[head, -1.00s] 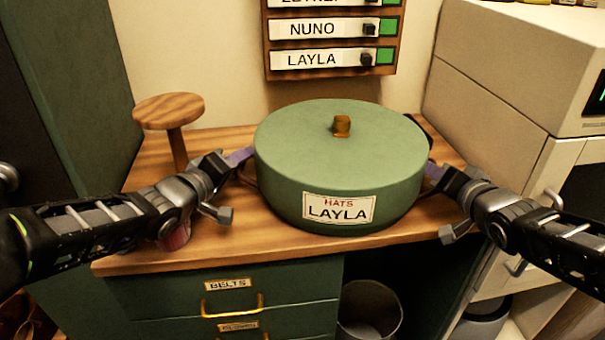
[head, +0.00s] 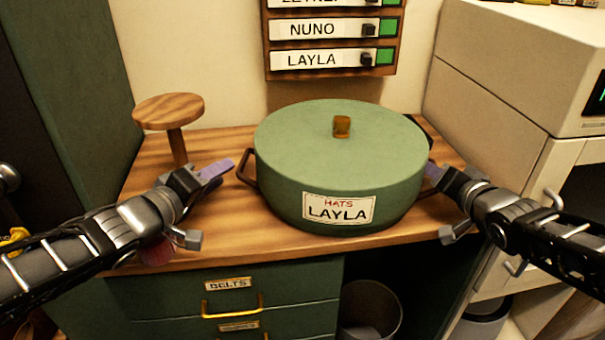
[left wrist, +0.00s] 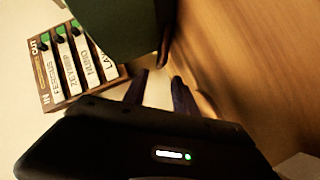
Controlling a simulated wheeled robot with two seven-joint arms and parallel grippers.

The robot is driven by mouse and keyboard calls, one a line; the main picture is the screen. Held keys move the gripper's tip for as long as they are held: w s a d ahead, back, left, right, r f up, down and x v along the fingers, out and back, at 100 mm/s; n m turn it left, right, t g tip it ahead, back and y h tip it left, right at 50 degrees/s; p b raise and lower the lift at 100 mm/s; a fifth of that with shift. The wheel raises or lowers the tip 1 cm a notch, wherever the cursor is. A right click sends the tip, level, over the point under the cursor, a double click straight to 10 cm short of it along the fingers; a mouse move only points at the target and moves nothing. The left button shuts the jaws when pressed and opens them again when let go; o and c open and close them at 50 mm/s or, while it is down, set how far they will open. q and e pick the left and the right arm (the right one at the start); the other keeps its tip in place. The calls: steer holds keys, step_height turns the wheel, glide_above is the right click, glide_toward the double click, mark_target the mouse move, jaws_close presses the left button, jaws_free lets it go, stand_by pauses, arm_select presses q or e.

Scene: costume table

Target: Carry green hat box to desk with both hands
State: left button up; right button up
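The round green hat box (head: 335,160), with a brown knob on its lid and a "HATS LAYLA" label, rests on the wooden desk (head: 215,240). Its left handle (head: 247,168) is bare. My left gripper (head: 218,170) is apart from that handle, to its left. The left wrist view shows its two fingers (left wrist: 157,88) spread with nothing between them, and part of the green box (left wrist: 115,28) above. My right gripper (head: 433,172) is at the box's right side, where the right handle is hidden; I cannot tell whether it grips it.
A wooden hat stand (head: 168,112) stands at the desk's back left. A name board (head: 332,40) hangs on the wall behind. A beige cabinet (head: 500,100) borders the desk on the right. A bin (head: 370,310) is under the desk. A reddish object is partly hidden behind my left arm.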

steer(key=v, duration=1.2)
stand_by(0.3)
steer(key=shift+r, duration=0.1)
